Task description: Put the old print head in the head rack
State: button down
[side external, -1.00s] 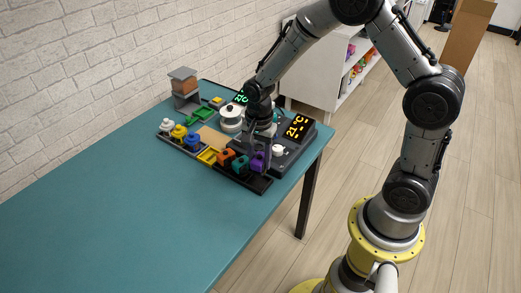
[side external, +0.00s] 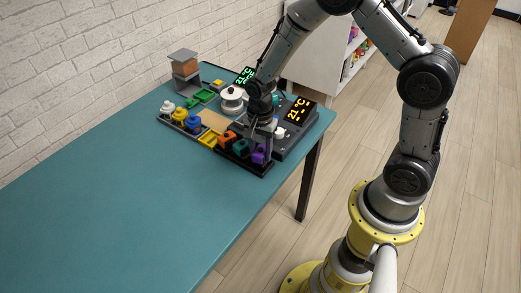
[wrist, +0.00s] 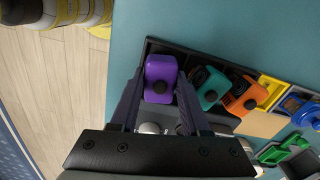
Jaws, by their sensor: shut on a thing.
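The purple print head (side external: 258,156) is at the near right end of the black head rack (side external: 263,172). My gripper (side external: 260,149) points down over that end, shut on the purple head. In the wrist view the purple head (wrist: 160,66) sits between the two fingers of my gripper (wrist: 161,88), over the end slot of the rack (wrist: 190,52). It looks level and low in the slot; whether it rests on the rack floor cannot be told. A teal head (wrist: 208,86) and an orange head (wrist: 241,96) stand in the rack beside it.
A yellow tray (side external: 208,139) adjoins the rack. Another rack holds white, yellow and blue pieces (side external: 194,122). A grey stand (side external: 184,70) is at the back. The table's left front (side external: 110,190) is clear.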

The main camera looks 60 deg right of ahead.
jog(key=shift+f, duration=0.45)
jog(key=shift+c, duration=1.5)
grip_release()
jog(key=shift+r, duration=3.5)
jog(key=shift+r, duration=0.1)
